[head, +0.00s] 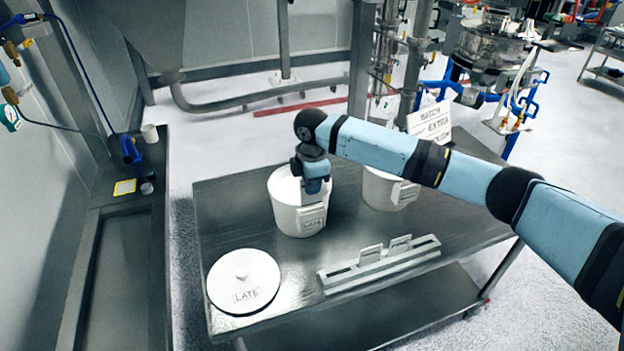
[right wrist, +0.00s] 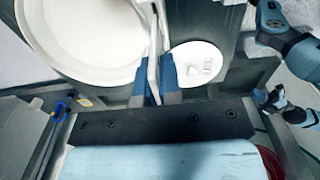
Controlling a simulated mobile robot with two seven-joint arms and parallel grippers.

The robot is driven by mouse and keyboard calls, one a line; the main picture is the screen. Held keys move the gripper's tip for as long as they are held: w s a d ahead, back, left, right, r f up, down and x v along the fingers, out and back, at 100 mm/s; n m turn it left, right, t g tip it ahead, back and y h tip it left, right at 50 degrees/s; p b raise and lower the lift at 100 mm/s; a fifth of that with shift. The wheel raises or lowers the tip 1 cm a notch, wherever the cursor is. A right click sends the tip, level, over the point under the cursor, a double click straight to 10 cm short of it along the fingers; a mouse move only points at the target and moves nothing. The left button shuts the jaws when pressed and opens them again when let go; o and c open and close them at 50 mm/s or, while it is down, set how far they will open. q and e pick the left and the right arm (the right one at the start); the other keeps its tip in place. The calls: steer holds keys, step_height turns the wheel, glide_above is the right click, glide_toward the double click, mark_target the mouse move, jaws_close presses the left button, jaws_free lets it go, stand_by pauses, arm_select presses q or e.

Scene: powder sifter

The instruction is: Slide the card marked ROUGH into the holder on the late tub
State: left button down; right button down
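The late tub (head: 285,215) is a white round tub on the table, with a holder (head: 312,218) and the word LATE on its front. My right gripper (head: 314,186) is over the tub's front rim, just above the holder. In the right wrist view its blue fingers (right wrist: 154,88) are shut on a thin white card (right wrist: 153,76), seen edge-on beside the tub's wall (right wrist: 128,68). The card's marking is hidden, and I cannot tell whether it is inside the holder. My left gripper is not in the head view; blue arm parts show at the right wrist view's right edge, fingers unclear.
A lid marked LATE (head: 243,281) lies at the table's front left. A second white tub (head: 381,190) is partly behind my right arm. A sign reading BATCH EXTRA (head: 430,122) stands behind it.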

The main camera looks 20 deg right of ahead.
mark_target(312, 202)
steer(key=shift+f, duration=2.05)
steer(key=shift+f, duration=0.1)
steer(key=shift+f, duration=0.95)
steer(key=c, duration=1.2)
jaws_free()
